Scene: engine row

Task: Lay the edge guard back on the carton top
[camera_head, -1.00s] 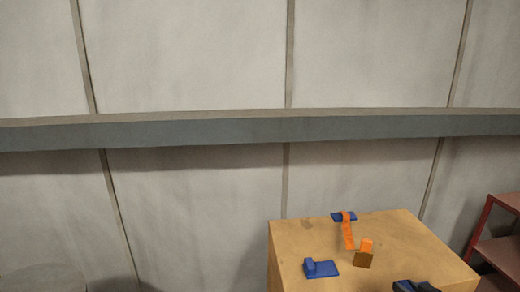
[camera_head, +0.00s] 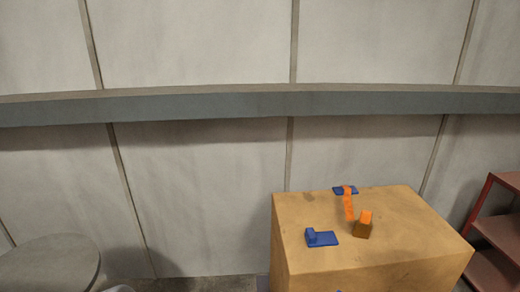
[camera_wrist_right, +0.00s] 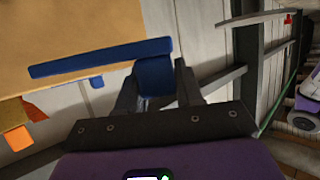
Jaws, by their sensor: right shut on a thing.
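In the right wrist view, my right gripper (camera_wrist_right: 155,90) is shut on a blue edge guard (camera_wrist_right: 100,58), a flat bar with a thick block between the fingers. The guard overlaps the carton's tan surface (camera_wrist_right: 70,30) in that view; I cannot tell if they touch. In the head view, the tan carton (camera_head: 300,210) stands at lower right. On its top lie a blue guard (camera_head: 323,239) near the front left and another (camera_head: 344,190) at the back edge. My left gripper is in neither view.
An orange strap (camera_head: 348,204) and a brown block with orange top (camera_head: 362,229) are on the carton top. A red shelf (camera_head: 493,230) stands at right, a round grey thing (camera_head: 50,265) at lower left. The carton top's right part is clear.

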